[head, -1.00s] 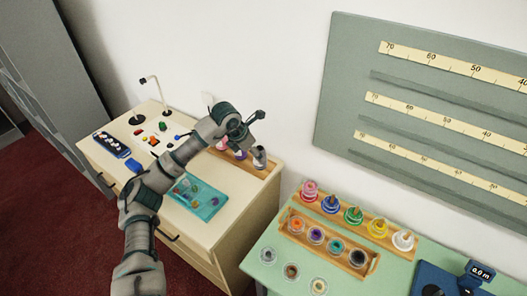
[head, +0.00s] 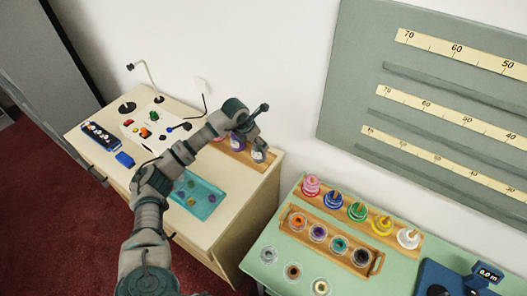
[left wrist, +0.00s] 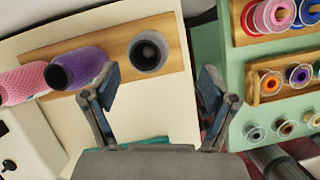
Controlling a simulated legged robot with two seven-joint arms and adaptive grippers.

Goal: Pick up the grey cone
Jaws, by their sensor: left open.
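The grey cone (left wrist: 149,52) stands upright at the right end of a wooden board (left wrist: 118,52) in the left wrist view, its dark hollow top facing the camera. In the head view the grey cone (head: 259,154) is partly covered by my left gripper (head: 260,127). In the wrist view my left gripper (left wrist: 157,84) is open and empty. Its fingers are spread just short of the cone, one to each side of its line. My right gripper is not in view.
The cream cabinet (head: 222,218) carries a teal tray (head: 207,207), a blue case (head: 101,138) and a white panel with small coloured parts. The green counter (head: 292,262) at right holds racks of coloured spools. A grey-green ruler board (head: 350,100) hangs on the wall.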

